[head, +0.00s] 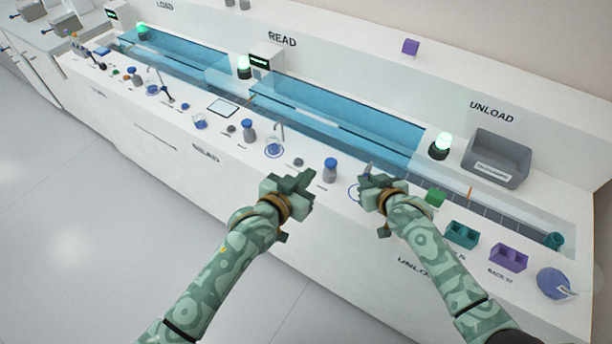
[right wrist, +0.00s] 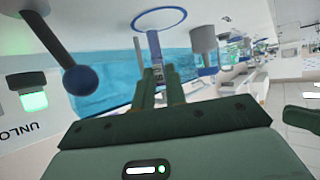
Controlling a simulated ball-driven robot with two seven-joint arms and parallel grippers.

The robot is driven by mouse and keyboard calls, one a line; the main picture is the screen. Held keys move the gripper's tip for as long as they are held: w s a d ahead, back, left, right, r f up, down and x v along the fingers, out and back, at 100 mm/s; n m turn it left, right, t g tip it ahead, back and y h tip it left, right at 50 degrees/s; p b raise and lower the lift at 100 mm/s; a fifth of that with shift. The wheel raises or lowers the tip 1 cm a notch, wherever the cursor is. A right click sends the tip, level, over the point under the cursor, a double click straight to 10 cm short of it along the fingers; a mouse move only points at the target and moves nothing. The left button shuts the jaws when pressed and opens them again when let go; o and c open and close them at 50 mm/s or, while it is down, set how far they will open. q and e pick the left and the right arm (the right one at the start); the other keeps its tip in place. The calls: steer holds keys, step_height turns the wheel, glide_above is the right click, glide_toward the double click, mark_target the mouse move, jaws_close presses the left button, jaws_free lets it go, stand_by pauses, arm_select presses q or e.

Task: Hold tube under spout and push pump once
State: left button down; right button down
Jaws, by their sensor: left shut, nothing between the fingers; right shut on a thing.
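My right gripper (head: 368,178) is shut on a slim blue-grey tube (right wrist: 155,48), which shows between its fingers (right wrist: 160,88) in the right wrist view. The tube is in line with a blue ring marking (right wrist: 160,19) on the counter; the gap between them is unclear. A thin grey rod (right wrist: 139,62), perhaps the spout, shows beside the tube. In the head view the right hand partly covers this spot. A blue-capped bottle (head: 330,169) stands left of the ring. A dark lever with a blue ball (right wrist: 80,80) may be the pump. My left gripper (head: 308,182) is shut and empty, left of the right one.
A green block (head: 435,196), teal rack (head: 462,235), purple rack (head: 509,257) and blue disc (head: 554,284) lie to the right. A green-lit lamp (head: 441,146) and grey bin (head: 496,158) stand behind. The clear-walled blue track (head: 340,124) runs along the counter.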

steer(key=shift+a, duration=0.1)
steer(key=shift+s+a+r+p, duration=0.1)
steer(key=shift+s+a+p, duration=0.25)
steer(key=shift+s+p, duration=0.2)
steer(key=shift+s+a+r+p, duration=0.1)
steer(key=shift+s+a+p, duration=0.2)
steer(key=shift+s+p, duration=0.2)
steer(key=shift+s+a+p, duration=0.45)
steer(key=shift+s, duration=0.2)
steer(key=shift+s+a+p, duration=0.4)
steer(key=shift+s, duration=0.2)
steer(key=shift+s+a+f, duration=0.1)
steer(key=shift+s, duration=0.1)
steer(key=shift+s+a+r+p, duration=0.15)
steer(key=shift+r+p, duration=0.3)
steer(key=shift+p, duration=0.1)
steer(key=shift+s+a+r+p, duration=0.1)
steer(key=shift+s+r+p, duration=0.05)
steer(key=shift+r+p, duration=0.35)
steer(key=s+r+p, duration=0.1)
steer(key=p, duration=0.1)
steer(key=a+r+p, duration=0.1)
steer(key=s+r+p, duration=0.1)
steer(key=r+p, duration=0.1)
steer(key=shift+s+a+r+p, duration=0.1)
steer(key=shift+s+a+p, duration=0.25)
steer(key=shift+a, duration=0.05)
